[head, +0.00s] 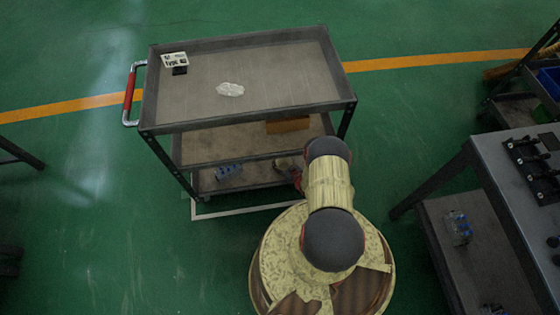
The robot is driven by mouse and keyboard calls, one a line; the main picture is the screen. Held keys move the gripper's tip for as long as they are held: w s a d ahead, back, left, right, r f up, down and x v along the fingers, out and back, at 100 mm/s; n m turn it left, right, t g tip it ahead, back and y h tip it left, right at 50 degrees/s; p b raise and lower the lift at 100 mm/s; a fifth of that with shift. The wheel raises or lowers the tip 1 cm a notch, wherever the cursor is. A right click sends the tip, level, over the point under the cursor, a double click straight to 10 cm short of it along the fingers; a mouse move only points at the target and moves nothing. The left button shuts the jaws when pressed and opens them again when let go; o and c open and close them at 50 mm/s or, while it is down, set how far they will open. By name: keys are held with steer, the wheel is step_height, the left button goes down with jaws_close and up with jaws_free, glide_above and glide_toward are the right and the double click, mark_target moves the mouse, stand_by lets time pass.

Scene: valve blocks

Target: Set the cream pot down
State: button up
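I cannot make out a cream pot in the head view. My gripper is not in view either; only links of my arm show, in the lower middle, in front of the cart. Whether the gripper holds anything is hidden. The grey three-tier cart (215,118) stands ahead, with a red-and-chrome handle on its left end. A small crumpled whitish thing (230,89) lies on its top tray, left of the middle.
A label sign (174,60) stands at the top tray's back left. A brown box (288,125) and a blue part (228,171) sit on lower shelves. A grey workbench (500,175) with black fittings is at right. The top tray's right half is clear.

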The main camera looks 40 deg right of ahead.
steer(key=o, duration=0.6)
steer(key=shift+c, duration=0.2)
steer(key=shift+r, duration=0.15)
steer(key=p+v, duration=0.4)
steer(key=v, duration=0.8)
